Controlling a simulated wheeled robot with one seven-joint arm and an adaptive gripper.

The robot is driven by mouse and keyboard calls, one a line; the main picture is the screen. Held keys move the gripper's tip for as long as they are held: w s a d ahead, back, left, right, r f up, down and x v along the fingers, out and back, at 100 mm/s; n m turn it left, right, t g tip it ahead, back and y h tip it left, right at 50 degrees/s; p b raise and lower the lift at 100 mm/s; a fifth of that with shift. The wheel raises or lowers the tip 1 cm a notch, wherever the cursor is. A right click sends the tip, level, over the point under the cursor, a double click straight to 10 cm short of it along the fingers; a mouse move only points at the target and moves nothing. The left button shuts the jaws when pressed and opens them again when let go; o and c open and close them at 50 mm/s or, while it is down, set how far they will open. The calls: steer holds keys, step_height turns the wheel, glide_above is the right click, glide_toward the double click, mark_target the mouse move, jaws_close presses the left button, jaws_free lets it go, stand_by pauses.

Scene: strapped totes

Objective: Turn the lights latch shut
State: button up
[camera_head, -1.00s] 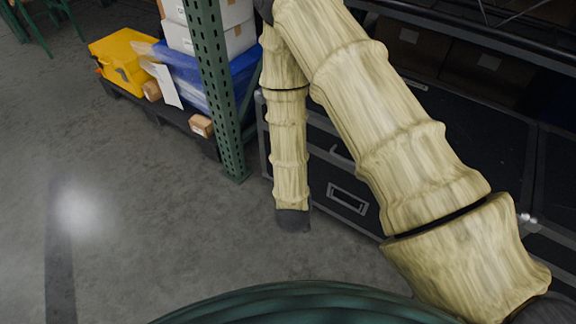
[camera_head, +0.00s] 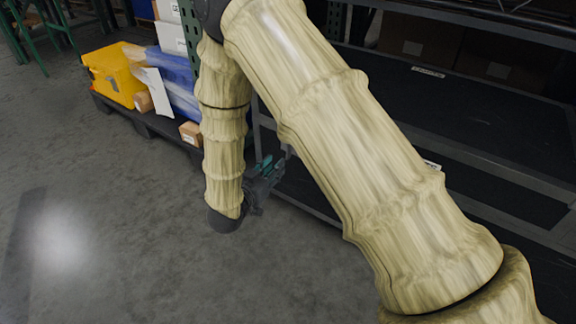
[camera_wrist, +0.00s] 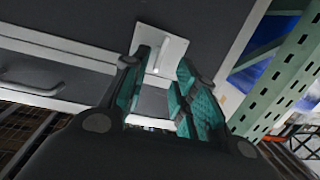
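In the wrist view a light grey latch plate (camera_wrist: 157,46) sits on a dark panel with pale metal edging (camera_wrist: 60,44). I take it for the lights latch; no name is readable on it. My gripper (camera_wrist: 163,66) is open, its teal-padded fingertips apart in front of the plate. The plate's lower part shows between the fingers. I cannot tell whether a finger touches it. In the head view my gripper (camera_head: 268,174) is small and points right, toward the dark storage unit (camera_head: 310,190). The latch is hidden there, and my arm covers much of the unit.
A grey bar handle (camera_wrist: 32,86) is left of the latch in the wrist view. A green perforated rack post (camera_wrist: 285,75) stands to the right. In the head view a yellow case (camera_head: 115,72) and small cardboard boxes (camera_head: 190,133) sit at left. The floor (camera_head: 120,220) is clear.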

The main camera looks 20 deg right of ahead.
mark_target(288, 158)
steer(key=shift+w+d+f+m+g+h+b, duration=0.15)
steer(key=shift+w+d+m+h+b, duration=0.35)
steer(key=shift+w+d+b, duration=1.55)
steer(key=shift+w+d+m+g+h+b, duration=0.15)
steer(key=shift+w+d+m+h+b, duration=0.35)
steer(key=shift+w+d+b, duration=1.5)
steer(key=shift+b+v, duration=0.55)
steer(key=shift+v, duration=0.3)
steer(key=shift+c, duration=0.2)
steer(key=shift+s, duration=0.1)
jaws_close()
